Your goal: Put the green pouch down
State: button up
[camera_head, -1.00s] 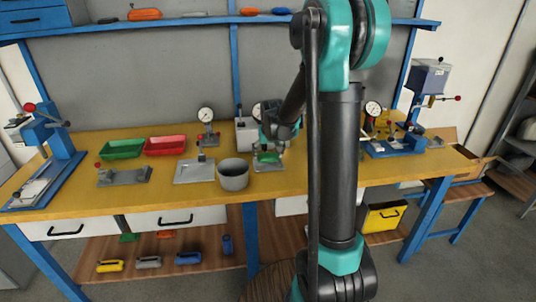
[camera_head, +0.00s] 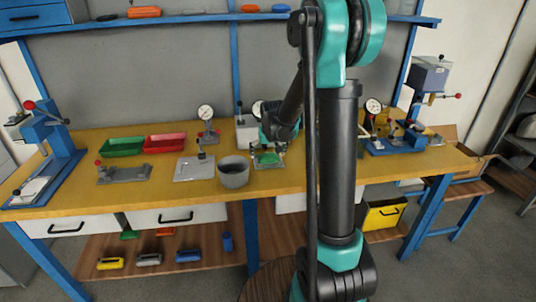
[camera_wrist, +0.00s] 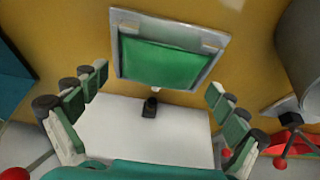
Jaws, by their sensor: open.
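The green pouch (camera_wrist: 167,63) lies flat on a small grey metal plate (camera_wrist: 127,17) on the workbench in the wrist view. In the head view the pouch (camera_head: 268,160) shows as a green patch below my arm. My gripper (camera_wrist: 155,95) is open, its two fingers spread wide on either side, with nothing between the pads. The pouch lies just beyond the fingertips and looks apart from them. In the head view my gripper (camera_head: 272,147) hovers over the pouch, partly hidden by my own arm.
A grey cylindrical pot (camera_head: 233,172) stands left of the plate. A green bin (camera_head: 122,148), a red bin (camera_head: 166,144) and a dial gauge stand (camera_head: 206,120) are on the yellow workbench (camera_head: 215,200). A blue press (camera_head: 48,150) is at far left.

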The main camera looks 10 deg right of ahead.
jog(key=shift+r, duration=0.55)
jog(key=v, duration=1.2)
jog(key=s+d+f, duration=0.2)
jog(key=s+f, duration=0.5)
jog(key=s, duration=0.6)
jog(key=s+d+f, duration=0.2)
jog(key=s+f, duration=0.5)
jog(key=s, duration=0.6)
jog(key=shift+r, duration=0.1)
